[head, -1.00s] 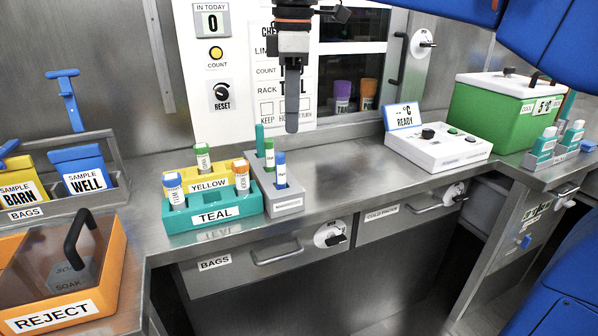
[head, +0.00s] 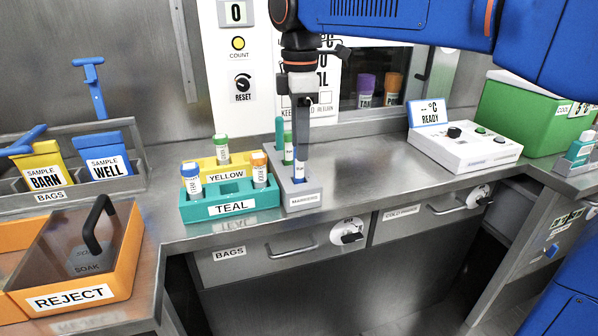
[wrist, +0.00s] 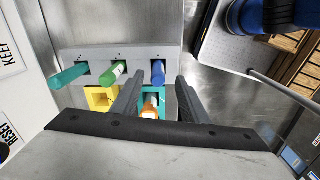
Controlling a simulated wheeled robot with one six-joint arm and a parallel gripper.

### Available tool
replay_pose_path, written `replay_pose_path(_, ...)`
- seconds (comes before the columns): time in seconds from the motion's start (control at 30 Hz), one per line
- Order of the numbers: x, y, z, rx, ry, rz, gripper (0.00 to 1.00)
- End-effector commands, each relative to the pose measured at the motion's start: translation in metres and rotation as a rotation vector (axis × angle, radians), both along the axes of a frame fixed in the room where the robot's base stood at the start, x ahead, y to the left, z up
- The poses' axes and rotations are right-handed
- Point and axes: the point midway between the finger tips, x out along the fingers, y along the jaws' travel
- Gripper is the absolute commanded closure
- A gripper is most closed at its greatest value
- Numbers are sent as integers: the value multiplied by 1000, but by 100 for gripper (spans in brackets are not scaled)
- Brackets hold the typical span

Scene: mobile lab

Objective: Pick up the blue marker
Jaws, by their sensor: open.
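The blue marker (wrist: 158,72) stands in the right-hand slot of the grey marker holder (head: 305,198). In the wrist view its blue end lies between the two fingers of my open gripper (wrist: 160,80), with a gap to each finger. In the head view my gripper (head: 301,140) points straight down over that slot, and its fingers hide most of the marker. A green marker (wrist: 114,74) and a teal marker (wrist: 70,74) stand in the same holder, to the left in the wrist view.
Left of the holder is a teal rack (head: 212,212) with blue- and orange-capped tubes, and a yellow rack (head: 237,170) behind it with a green-capped tube. A white control box (head: 465,152) stands to the right. The counter between is clear.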

Motion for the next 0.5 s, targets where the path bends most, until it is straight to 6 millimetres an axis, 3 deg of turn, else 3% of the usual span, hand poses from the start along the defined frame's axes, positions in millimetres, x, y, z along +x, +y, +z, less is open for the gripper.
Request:
replay_pose_path(0.27, 0, 0, -19, -1, 1, 0, 60)
replay_pose_path(0.5, 3, 2, -49, -1, 2, 0, 60)
